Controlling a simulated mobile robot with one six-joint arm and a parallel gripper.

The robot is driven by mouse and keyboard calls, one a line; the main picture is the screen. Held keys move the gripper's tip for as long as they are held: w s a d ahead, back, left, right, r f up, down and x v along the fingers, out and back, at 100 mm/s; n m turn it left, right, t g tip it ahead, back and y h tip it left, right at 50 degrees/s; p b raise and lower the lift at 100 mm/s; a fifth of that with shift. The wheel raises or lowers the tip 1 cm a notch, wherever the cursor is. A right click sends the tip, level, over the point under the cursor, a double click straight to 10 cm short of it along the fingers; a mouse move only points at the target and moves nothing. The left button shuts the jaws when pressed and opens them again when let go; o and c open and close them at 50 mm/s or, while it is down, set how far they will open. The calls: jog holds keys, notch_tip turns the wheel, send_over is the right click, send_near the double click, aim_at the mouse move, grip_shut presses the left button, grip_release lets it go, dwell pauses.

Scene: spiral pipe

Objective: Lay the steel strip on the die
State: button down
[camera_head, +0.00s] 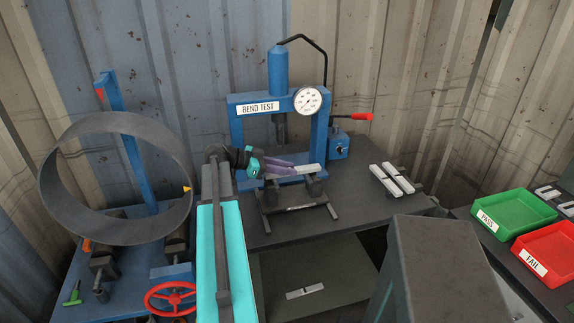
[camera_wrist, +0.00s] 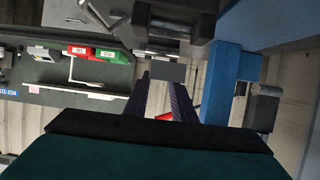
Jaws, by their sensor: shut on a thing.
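A light steel strip (camera_head: 306,171) lies between the purple fingers of my gripper (camera_head: 290,167), under the ram of the blue press. My gripper reaches in from the left and is shut on the strip. In the wrist view the strip (camera_wrist: 167,73) shows as a grey end between the fingertips of my gripper (camera_wrist: 166,86). The die (camera_head: 292,208), a dark stand with two rollers, is just below the strip in the head view. I cannot tell whether the strip touches the rollers. The die also seems to show at the top of the wrist view (camera_wrist: 172,18).
The press (camera_head: 236,125) marked BEND TEST frames the die, with a gauge (camera_head: 308,101) and pump lever (camera_head: 350,116). Two more strips (camera_head: 392,180) lie on a rack at right. A green tray (camera_head: 514,212) and red tray (camera_head: 548,256) stand farther right. A large ring (camera_head: 115,180) stands at left.

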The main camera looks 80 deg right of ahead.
jog(key=shift+f+b, duration=1.25)
jog(key=shift+f, duration=0.1)
jog(key=c, duration=1.4)
grip_release()
jog(key=shift+f, duration=0.15)
jog(key=b+v, duration=0.3)
jog(key=v, duration=1.1)
